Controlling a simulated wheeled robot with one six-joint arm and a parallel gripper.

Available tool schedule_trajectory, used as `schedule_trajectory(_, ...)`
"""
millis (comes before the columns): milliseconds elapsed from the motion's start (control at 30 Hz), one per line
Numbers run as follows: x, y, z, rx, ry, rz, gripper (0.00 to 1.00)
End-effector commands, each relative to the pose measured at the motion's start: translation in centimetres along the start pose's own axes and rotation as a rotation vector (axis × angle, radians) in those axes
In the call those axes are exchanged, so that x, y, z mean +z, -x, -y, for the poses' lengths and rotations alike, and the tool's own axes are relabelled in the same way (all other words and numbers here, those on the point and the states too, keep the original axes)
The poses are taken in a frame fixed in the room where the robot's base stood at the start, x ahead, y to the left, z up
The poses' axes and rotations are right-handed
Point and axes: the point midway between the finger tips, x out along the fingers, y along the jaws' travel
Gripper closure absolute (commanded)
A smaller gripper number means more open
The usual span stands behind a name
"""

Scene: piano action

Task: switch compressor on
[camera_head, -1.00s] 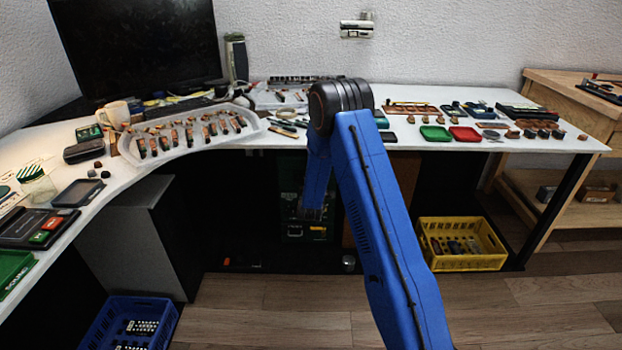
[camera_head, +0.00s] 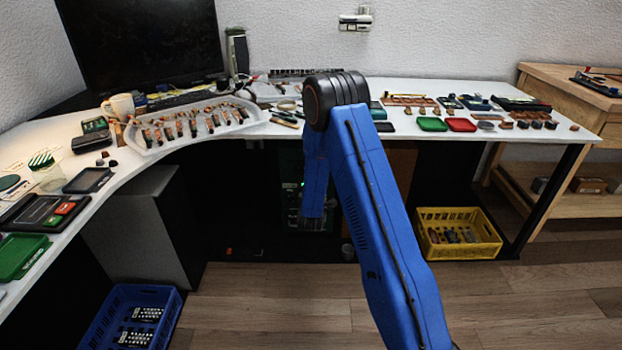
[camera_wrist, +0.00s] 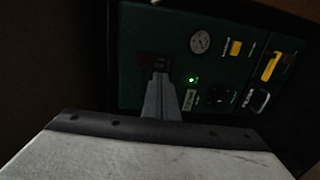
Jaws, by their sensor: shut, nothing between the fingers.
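The compressor (camera_head: 290,168) is a dark green unit under the desk, partly hidden behind my arm in the head view. In the wrist view its green front panel (camera_wrist: 140,28) carries a round gauge (camera_wrist: 200,42), a small lit green light (camera_wrist: 191,79) and a dark reddish switch (camera_wrist: 153,61). My gripper (camera_wrist: 160,77) is shut and empty, with its fingertips at the lower edge of the switch. I cannot tell whether they touch it. The fingertips hide part of the switch, and its position is too dark to read.
The white curved desk (camera_head: 230,138) stands above the compressor and holds trays and small parts. A grey cabinet (camera_head: 150,235) stands to the left under it. A blue crate (camera_head: 122,292) and a yellow crate (camera_head: 470,252) lie on the floor. The wooden floor in front is clear.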

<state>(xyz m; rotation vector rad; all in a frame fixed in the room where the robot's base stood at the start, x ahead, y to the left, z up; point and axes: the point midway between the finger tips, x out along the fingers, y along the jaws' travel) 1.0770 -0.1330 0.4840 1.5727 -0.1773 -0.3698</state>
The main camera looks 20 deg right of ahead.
Motion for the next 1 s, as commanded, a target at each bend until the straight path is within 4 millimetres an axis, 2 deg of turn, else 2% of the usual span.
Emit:
schedule_trajectory(100,-0.1,1.8,0.5,-0.002,0.002,-0.001,1.0)
schedule_trajectory(300,0.0,3.4,0.9,-0.001,0.0,0.001,1.0)
schedule_trajectory(867,0.0,3.7,0.9,0.0,-0.001,0.0,1.0)
schedule_trajectory(1000,-0.1,3.9,-0.1,-0.014,-0.031,-0.008,1.0)
